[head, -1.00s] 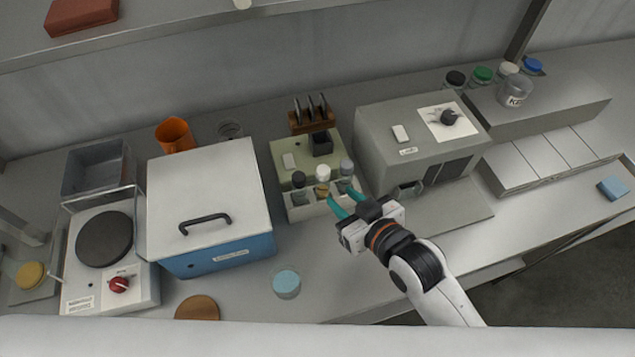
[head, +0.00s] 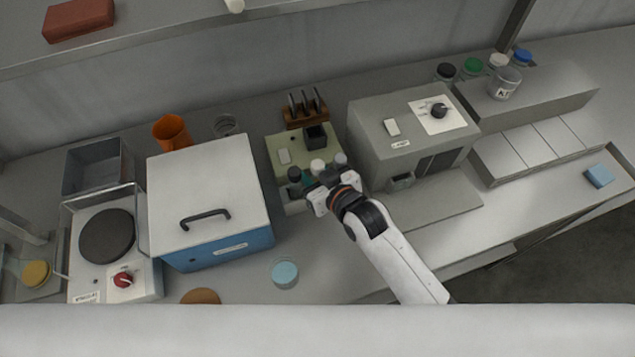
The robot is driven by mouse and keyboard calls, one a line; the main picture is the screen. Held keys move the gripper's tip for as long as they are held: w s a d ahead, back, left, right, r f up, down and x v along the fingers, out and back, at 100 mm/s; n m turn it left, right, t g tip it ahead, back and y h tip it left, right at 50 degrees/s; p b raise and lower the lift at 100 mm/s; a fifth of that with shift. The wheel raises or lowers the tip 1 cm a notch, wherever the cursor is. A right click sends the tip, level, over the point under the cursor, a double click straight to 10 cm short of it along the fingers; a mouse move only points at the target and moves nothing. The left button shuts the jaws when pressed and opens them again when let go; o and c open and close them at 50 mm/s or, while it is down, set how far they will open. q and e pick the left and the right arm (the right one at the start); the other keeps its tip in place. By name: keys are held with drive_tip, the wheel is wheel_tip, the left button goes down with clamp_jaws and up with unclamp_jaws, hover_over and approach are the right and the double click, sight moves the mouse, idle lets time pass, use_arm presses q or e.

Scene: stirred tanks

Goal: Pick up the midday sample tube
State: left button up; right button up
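A pale sample rack (head: 293,208) stands at the front of a green device in the middle of the bench. Three capped tubes stand in it: a black-capped tube (head: 294,174) at left, a white-capped tube (head: 317,167) in the middle and a grey-capped tube (head: 340,160) at right. I cannot read which is the midday tube. My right gripper (head: 308,181) is at the rack, its teal fingers just below the caps, between the black and white ones. The gripper body hides the lower tubes, so its grip is unclear. My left gripper is not in view.
A white-topped blue box (head: 218,250) stands left of the rack, and a grey machine (head: 380,150) stands close on the right. A teal-lidded jar (head: 285,273) sits on the front bench. The bench between jar and rack is clear.

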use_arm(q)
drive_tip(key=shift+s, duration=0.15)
use_arm(e)
drive_tip(key=shift+c, duration=0.4)
drive_tip(key=c, duration=0.6)
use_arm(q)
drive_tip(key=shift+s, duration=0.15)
use_arm(e)
drive_tip(key=shift+r, duration=0.15)
